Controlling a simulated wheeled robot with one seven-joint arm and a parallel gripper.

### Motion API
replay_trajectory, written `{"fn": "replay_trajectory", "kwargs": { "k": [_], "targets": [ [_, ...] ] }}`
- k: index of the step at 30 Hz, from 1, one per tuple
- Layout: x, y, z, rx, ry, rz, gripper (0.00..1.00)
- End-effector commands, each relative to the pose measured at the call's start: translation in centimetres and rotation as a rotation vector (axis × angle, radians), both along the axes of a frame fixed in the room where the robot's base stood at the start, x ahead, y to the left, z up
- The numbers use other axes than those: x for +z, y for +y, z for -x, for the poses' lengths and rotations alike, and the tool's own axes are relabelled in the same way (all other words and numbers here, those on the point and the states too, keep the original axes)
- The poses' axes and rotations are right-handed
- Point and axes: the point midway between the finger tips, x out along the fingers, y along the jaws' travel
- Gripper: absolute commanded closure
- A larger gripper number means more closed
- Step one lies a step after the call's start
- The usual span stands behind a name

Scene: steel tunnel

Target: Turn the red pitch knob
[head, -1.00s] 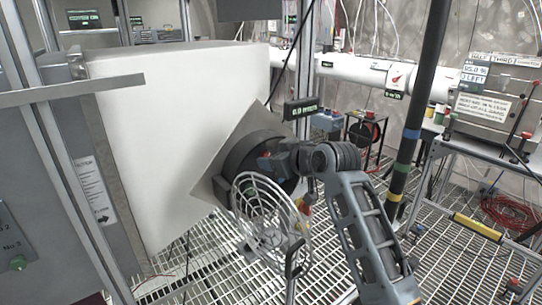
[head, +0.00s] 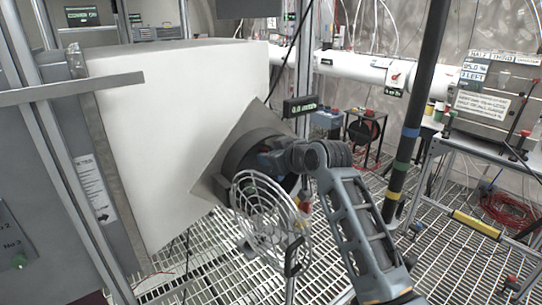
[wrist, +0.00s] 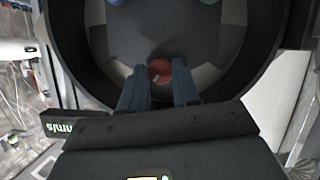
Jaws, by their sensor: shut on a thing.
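The red pitch knob (wrist: 160,71) shows in the wrist view inside a dark round housing (wrist: 262,45). The two blue-grey fingers of my gripper (wrist: 159,82) stand on either side of it and are shut on it. In the head view my gripper (head: 270,162) reaches into the black ring of the fan housing (head: 243,152), which is set on a tilted grey square plate (head: 208,190). The knob cannot be made out in the head view, where the gripper and ring cover that area.
A round wire guard (head: 262,212) hangs open below the housing, close under my wrist. A large white box (head: 160,130) stands behind on the left. A black pole with coloured bands (head: 408,140) rises right of my arm. A small display (head: 300,106) sits above the housing.

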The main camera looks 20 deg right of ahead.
Motion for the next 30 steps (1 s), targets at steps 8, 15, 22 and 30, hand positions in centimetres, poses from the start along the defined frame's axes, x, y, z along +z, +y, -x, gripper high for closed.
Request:
{"fn": "replay_trajectory", "kwargs": {
  "k": [8, 15, 22, 30],
  "targets": [
    [-0.26, 0.12, 0.04, 0.001, -0.021, 0.064, 1.0],
    [-0.16, 0.23, 0.07, 0.0, -0.079, 0.241, 1.0],
    [-0.05, 0.21, 0.06, 0.001, -0.081, 0.251, 1.0],
    [-0.05, 0.21, 0.06, 0.0, -0.081, 0.249, 0.49]
  ]
}}
